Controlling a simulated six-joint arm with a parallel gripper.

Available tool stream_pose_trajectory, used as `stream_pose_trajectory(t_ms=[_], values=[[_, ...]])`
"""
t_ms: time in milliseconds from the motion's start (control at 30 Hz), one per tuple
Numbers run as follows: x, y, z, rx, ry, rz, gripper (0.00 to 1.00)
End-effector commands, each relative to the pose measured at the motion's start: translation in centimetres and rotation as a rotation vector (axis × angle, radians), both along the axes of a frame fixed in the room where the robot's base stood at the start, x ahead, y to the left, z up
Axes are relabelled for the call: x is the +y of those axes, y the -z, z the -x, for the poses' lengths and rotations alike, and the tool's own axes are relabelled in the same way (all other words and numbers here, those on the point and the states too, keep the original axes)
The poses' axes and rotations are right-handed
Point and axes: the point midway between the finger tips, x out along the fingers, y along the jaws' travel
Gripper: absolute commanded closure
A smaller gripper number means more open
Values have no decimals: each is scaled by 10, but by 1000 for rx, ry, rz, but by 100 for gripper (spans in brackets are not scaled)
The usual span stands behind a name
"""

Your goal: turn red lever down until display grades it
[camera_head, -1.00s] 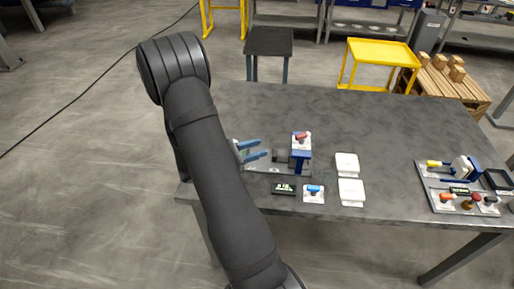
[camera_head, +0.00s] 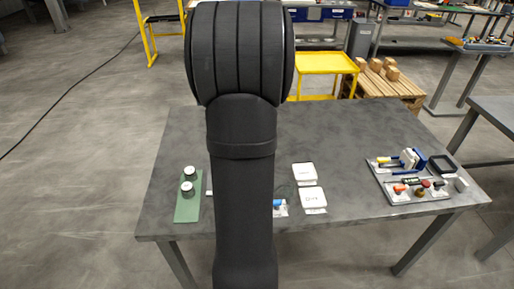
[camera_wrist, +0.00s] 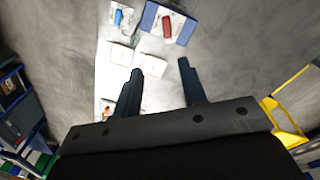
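The red lever (camera_wrist: 167,27) shows near the top of the wrist view, on a pale plate over a blue block (camera_wrist: 151,18). In the head view my arm hides it and the display. A blue lever (camera_wrist: 118,17) on a white plate is left of it in the wrist view and peeks out beside my arm in the head view (camera_head: 278,204). My gripper (camera_wrist: 160,65) is open, with nothing between its two dark fingers. In the picture its fingertips lie below the red lever, apart from it. My gripper is hidden in the head view.
Two white boxes (camera_head: 304,172) (camera_head: 312,198) stand right of my arm. The table's back right is clear.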

Motion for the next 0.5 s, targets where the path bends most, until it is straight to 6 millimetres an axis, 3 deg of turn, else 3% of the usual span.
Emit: stream_pose_trajectory(t_ms=[100, 200, 367, 500], values=[[-5, -15, -5, -47, 80, -44, 62], [-5, -11, -6, -55, 95, -53, 62], [-4, 14, -5, -49, 92, -53, 62], [-4, 45, -5, -47, 91, -52, 62]])
